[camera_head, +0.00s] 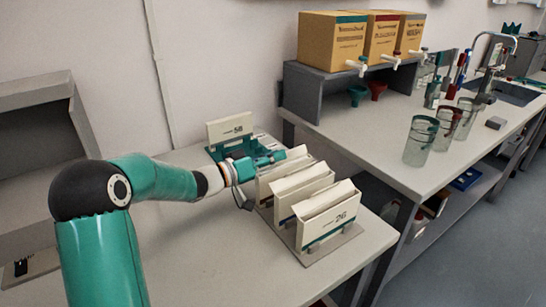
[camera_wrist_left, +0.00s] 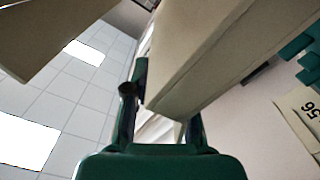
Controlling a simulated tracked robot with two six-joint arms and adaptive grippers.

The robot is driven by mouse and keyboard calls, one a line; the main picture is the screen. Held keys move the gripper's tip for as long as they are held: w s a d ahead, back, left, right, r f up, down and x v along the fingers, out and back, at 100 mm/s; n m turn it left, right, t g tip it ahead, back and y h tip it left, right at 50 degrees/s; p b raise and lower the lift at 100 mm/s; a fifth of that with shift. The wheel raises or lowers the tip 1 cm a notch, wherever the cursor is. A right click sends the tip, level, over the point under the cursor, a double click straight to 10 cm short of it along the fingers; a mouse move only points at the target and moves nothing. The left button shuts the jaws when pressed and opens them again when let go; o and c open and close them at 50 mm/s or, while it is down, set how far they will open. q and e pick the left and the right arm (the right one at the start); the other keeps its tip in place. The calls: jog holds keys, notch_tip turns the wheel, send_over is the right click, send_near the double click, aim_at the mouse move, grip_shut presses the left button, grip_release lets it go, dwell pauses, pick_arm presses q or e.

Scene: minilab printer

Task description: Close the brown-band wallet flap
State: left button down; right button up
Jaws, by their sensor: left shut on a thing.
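Several cream wallets stand in a row on a grey base plate (camera_head: 337,246). The rearmost one (camera_head: 268,187), beside my gripper, seems to be the brown-band wallet; its band is mostly hidden and its colour is hard to tell. A cream flap (camera_head: 297,152) sticks up at its top. My left gripper (camera_head: 279,157) reaches in from the left at that wallet's top edge and is shut on the flap. In the left wrist view, a large cream panel (camera_wrist_left: 215,50) passes between the gripper's two dark green fingers (camera_wrist_left: 163,112). My right gripper is not in view.
A card marked 56 (camera_head: 230,128) stands in a green holder behind my gripper. A bench (camera_head: 400,125) with boxes and beakers lies to the right.

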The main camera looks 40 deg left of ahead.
pick_arm(q)
jog(key=shift+s+d+f+m+b, duration=0.1)
jog(key=shift+d+m+b, duration=0.05)
jog(key=shift+m+b, duration=0.4)
jog(key=shift+d+f+m+b, duration=0.15)
jog(key=shift+m+b, duration=0.15)
jog(key=shift+m, duration=0.35)
jog(key=shift+d+r+m+b, duration=0.2)
jog(key=shift+m+b, duration=0.15)
jog(key=shift+m, duration=0.65)
jog(key=c, duration=1)
grip_release()
jog(key=shift+s, duration=0.1)
jog(key=v, duration=1.2)
